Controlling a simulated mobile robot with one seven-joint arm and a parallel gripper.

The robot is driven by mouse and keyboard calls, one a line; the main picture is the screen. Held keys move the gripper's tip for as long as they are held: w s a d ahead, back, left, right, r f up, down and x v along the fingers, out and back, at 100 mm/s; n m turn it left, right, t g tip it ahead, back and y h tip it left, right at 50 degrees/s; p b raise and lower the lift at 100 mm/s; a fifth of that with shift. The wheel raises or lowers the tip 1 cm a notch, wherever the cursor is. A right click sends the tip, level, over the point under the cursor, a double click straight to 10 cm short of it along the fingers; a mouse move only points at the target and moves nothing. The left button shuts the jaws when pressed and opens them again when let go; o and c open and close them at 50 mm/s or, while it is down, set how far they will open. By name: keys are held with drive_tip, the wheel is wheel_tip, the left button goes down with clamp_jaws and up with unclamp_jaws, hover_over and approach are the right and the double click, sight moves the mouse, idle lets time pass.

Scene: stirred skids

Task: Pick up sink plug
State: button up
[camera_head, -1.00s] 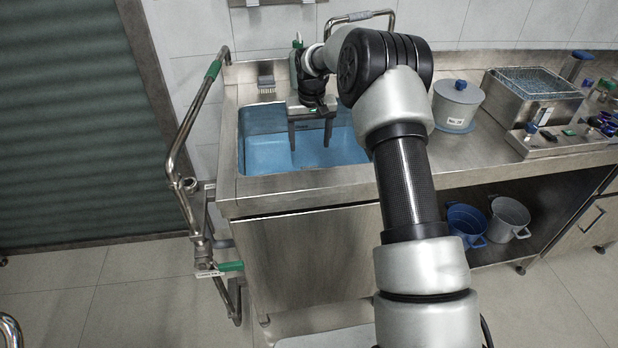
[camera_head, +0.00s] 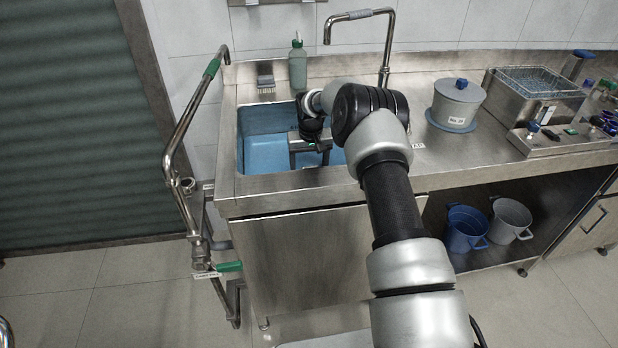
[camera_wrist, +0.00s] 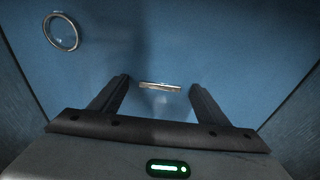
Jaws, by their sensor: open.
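My gripper (camera_head: 309,157) is down inside the blue-lined sink (camera_head: 262,158), its fingers pointing down and partly hidden by the basin. In the wrist view my gripper (camera_wrist: 159,84) is open, with its two dark fingers apart. A small, thin, pale bar, apparently the top of the sink plug (camera_wrist: 160,86), shows between the fingertips. A faint pale patch lies just below it; the rest of its shape is unclear. I cannot tell whether either finger touches it. The plug cannot be made out in the head view.
A metal-rimmed round fitting (camera_wrist: 61,32) is on the basin floor at upper left. A lidded grey pot (camera_head: 456,103) is to the right. Basin walls surround my gripper.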

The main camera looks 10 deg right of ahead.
drive_tip(key=c, duration=1.2)
wheel_tip(320, 180, up, 30)
drive_tip(key=p, duration=1.5)
